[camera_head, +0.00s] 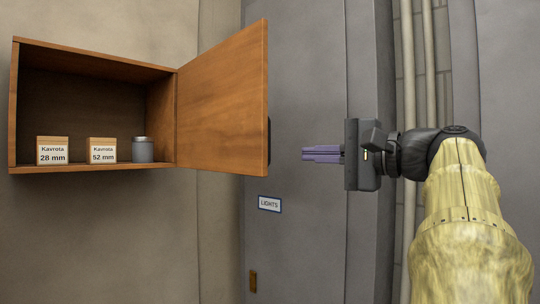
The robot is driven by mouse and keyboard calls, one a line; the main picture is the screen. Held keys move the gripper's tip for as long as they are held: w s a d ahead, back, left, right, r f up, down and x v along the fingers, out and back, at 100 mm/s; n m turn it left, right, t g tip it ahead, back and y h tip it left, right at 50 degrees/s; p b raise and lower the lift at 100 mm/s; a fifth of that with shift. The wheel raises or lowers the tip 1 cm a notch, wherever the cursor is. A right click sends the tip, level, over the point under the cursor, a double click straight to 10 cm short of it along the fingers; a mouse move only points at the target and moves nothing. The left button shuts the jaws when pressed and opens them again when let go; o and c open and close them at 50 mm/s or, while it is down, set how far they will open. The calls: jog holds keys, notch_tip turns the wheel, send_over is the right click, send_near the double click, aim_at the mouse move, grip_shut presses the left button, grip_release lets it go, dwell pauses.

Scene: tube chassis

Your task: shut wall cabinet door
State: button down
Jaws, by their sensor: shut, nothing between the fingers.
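The wooden wall cabinet (95,64) hangs on the beige wall at the left, its front open. Its door (222,105) is hinged on the cabinet's right side and stands swung wide open toward me. A dark handle (269,140) shows in part at the door's right edge. My gripper (304,154) is to the right of the door, pointing left, with its purple fingers shut and empty. A gap shows in the picture between the fingertips and the door edge.
Inside the cabinet stand a box labelled Kavrota 28 mm (53,151), a box labelled Kavrota 52 mm (102,151) and a grey canister (142,150). A LIGHTS sign (269,204) is on the grey panel. Vertical pipes (408,80) run behind my arm.

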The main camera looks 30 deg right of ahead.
jog(key=p+x, duration=0.4)
jog(key=x, duration=0.6)
dwell(0.4)
